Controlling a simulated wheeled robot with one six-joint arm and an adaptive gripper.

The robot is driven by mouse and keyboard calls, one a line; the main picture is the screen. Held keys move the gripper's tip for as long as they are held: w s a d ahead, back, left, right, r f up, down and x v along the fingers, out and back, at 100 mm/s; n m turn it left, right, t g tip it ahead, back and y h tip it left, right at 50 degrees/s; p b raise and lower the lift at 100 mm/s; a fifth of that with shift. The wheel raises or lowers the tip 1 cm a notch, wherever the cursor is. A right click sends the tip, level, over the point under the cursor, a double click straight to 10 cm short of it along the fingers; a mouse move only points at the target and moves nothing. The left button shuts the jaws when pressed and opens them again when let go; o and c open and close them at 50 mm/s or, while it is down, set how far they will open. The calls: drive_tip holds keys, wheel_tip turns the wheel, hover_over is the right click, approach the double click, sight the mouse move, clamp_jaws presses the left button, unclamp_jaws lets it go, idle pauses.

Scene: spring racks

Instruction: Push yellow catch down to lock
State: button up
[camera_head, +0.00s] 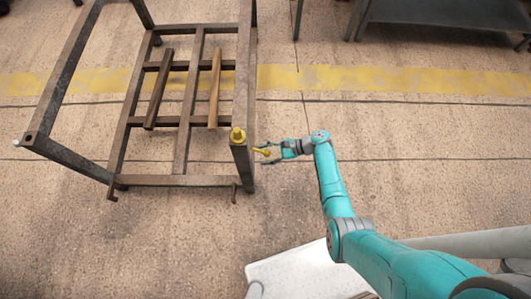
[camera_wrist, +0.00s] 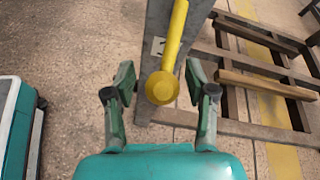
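The yellow catch is a rod with a round knob at its end. In the wrist view the catch (camera_wrist: 172,50) runs from the rack post down to the knob, which lies between the fingertips of my gripper (camera_wrist: 160,82). The fingers are apart, with a gap on each side of the knob. In the head view the catch (camera_head: 263,152) sticks out to the right of the rack's near right post, and my gripper (camera_head: 268,153) is around it from the right.
The dark metal rack (camera_head: 180,180) has an open frame with wooden bars (camera_head: 215,88) across its base. A dark table or rack (camera_head: 440,14) stands at the top right. The concrete floor right of the rack is clear, crossed by a yellow stripe (camera_head: 390,80).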

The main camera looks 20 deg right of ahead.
drive_tip(key=v, duration=1.2)
